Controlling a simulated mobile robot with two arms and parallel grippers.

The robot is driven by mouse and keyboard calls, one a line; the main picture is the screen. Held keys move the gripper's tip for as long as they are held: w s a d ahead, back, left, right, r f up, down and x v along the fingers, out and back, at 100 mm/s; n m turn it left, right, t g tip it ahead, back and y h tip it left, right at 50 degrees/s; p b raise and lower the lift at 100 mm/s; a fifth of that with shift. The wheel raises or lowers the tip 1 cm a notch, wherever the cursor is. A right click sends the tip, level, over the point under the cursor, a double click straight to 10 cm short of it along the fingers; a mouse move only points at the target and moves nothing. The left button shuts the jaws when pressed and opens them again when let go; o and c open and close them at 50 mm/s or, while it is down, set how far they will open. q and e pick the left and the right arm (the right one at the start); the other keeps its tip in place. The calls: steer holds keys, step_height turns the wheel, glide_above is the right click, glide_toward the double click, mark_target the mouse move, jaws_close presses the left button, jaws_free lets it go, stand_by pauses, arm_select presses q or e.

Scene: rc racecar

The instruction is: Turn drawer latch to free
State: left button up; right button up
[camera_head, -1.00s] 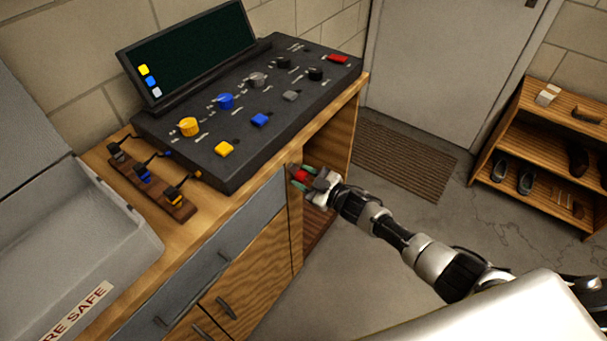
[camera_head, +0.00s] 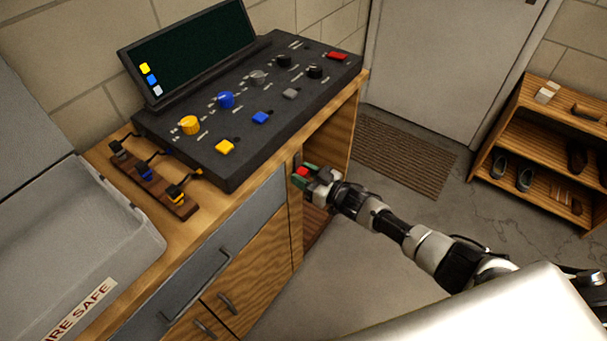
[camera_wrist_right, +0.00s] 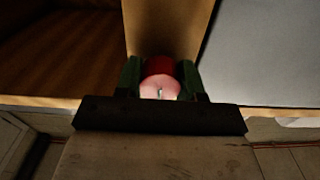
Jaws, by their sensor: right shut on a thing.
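The drawer latch is a small red knob (camera_head: 302,172) on the wooden post at the right end of the grey drawer (camera_head: 215,255). My right gripper (camera_head: 302,177) is shut on it, with green fingertips on both sides. In the right wrist view the red knob (camera_wrist_right: 160,80) sits between the two fingers (camera_wrist_right: 160,84), with a pale mark on its near face. The grey drawer front (camera_wrist_right: 262,60) is to the right there. My left gripper is not in view.
A console with knobs and buttons (camera_head: 205,150) stands on the wooden bench top. A grey case (camera_head: 90,240) sits at the left. An open compartment (camera_head: 325,150) lies right of the post. Floor around my right arm is clear.

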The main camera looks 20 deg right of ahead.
steer(key=o, duration=0.9)
steer(key=v, duration=1)
steer(key=shift+s+d, duration=0.3)
steer(key=shift+f, duration=0.1)
